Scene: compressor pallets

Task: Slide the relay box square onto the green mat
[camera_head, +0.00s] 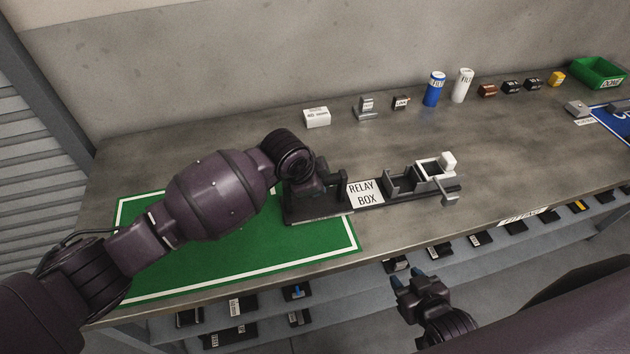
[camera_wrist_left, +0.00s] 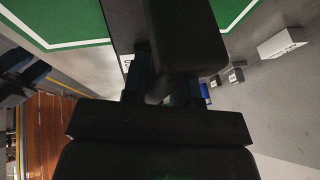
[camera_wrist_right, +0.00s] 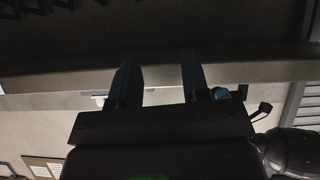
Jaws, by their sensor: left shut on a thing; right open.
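The relay box (camera_head: 364,194) is a long, low dark unit with a white label and pale fittings at its right end. Its left end lies over the right part of the green mat (camera_head: 275,245); most of its length is on bare grey bench. The mat has a white border, and my left arm covers much of it. My left gripper (camera_head: 312,190) is shut on the box's dark left part; in the left wrist view its fingers (camera_wrist_left: 168,88) straddle a dark block. My right gripper (camera_head: 407,279) is open and empty beyond the bench's front edge; its fingers (camera_wrist_right: 158,80) stand apart.
Along the back stand a white box (camera_head: 317,117), a blue can (camera_head: 434,90), a white can (camera_head: 462,86) and several small parts. A green bin (camera_head: 598,74) and a blue mat (camera_head: 612,122) are at the right. A lower shelf (camera_head: 350,286) with dark parts runs below the bench.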

